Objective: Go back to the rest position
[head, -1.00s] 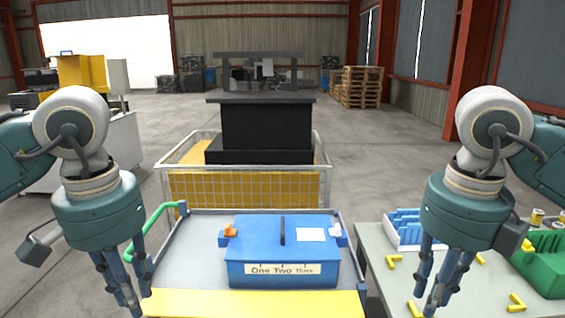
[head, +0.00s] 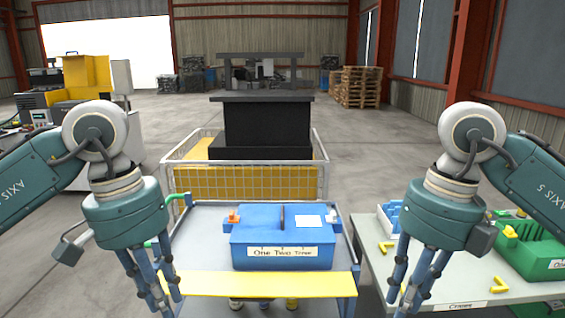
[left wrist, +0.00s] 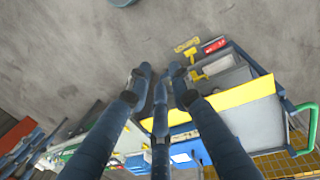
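My left gripper (head: 168,299) hangs fingers-down in front of the left part of the cart, with its fingers apart and nothing between them. Its fingers also show in the left wrist view (left wrist: 158,78), over the floor and cart edge. My right gripper (head: 403,297) hangs fingers-down by the front left corner of the right table. Its fingers are apart and no object shows between them. Both arms are raised and bent, roughly mirrored.
A blue box (head: 262,252) labelled "One Two Three" sits on the cart (head: 195,240) behind its yellow front edge (head: 265,285). The grey table (head: 470,278) at right holds a green bin (head: 530,262) and yellow brackets. A wire-sided bin (head: 245,182) stands behind the cart.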

